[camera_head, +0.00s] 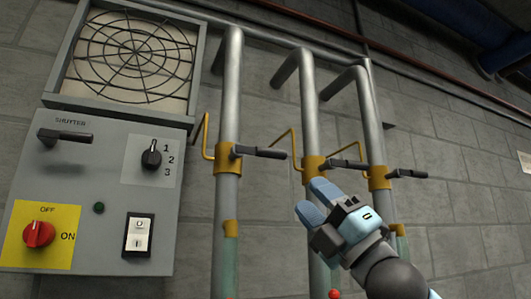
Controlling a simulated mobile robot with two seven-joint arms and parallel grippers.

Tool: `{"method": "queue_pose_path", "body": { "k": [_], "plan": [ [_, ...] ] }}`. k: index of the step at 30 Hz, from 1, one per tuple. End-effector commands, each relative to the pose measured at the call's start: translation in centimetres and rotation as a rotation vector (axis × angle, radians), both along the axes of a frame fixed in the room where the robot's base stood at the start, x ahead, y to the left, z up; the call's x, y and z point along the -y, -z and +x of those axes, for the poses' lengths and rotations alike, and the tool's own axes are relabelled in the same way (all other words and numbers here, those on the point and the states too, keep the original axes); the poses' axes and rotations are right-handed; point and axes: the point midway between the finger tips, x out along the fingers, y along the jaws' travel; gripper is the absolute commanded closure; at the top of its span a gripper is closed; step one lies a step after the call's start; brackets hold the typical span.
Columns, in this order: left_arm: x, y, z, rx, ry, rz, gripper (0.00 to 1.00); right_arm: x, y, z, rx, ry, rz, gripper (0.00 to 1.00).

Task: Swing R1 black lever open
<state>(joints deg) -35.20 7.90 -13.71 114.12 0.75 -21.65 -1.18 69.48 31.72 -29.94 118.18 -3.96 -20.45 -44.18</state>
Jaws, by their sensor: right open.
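Three black levers stick out to the right from yellow valve collars on three grey vertical pipes: the left lever (260,152), the middle lever (346,165) and the right lever (408,173). All three lie roughly horizontal, across their pipes. No R1 label is readable, so I cannot tell which lever is R1. My right gripper (316,200) is open and empty, with blue fingertips just below the middle lever and in front of the middle pipe. Whether it touches the pipe cannot be told. My left gripper is not in view.
A grey control box (98,190) with a shutter handle (65,136), rotary switch (151,155) and red knob (38,234) stands at left under a fan grille (135,55). Yellow bent brackets (206,138) stand beside the pipes. The block wall at right is mostly clear.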

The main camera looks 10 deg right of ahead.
Motion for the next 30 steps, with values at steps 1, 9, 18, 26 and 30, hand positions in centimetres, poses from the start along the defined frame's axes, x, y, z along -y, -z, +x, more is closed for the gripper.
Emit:
{"method": "queue_pose_path", "body": {
  "k": [1, 9, 18, 26, 30],
  "plan": [
    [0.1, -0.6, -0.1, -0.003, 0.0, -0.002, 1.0, -0.5, -1.1, 0.3, 0.001, -0.003, 0.001, 0.55],
    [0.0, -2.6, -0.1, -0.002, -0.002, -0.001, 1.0, -3.2, -5.7, 2.8, 0.0, -0.003, 0.002, 0.55],
    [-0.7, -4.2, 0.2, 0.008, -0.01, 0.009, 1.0, -5.4, -8.9, 4.8, -0.001, -0.003, 0.002, 0.55],
    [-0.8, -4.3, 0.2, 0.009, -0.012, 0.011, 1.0, -5.8, -9.5, 5.3, 0.0, -0.001, 0.0, 0.55],
    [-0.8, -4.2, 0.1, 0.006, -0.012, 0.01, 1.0, -5.8, -9.4, 5.3, 0.0, -0.001, 0.0, 0.55]
  ]
}}
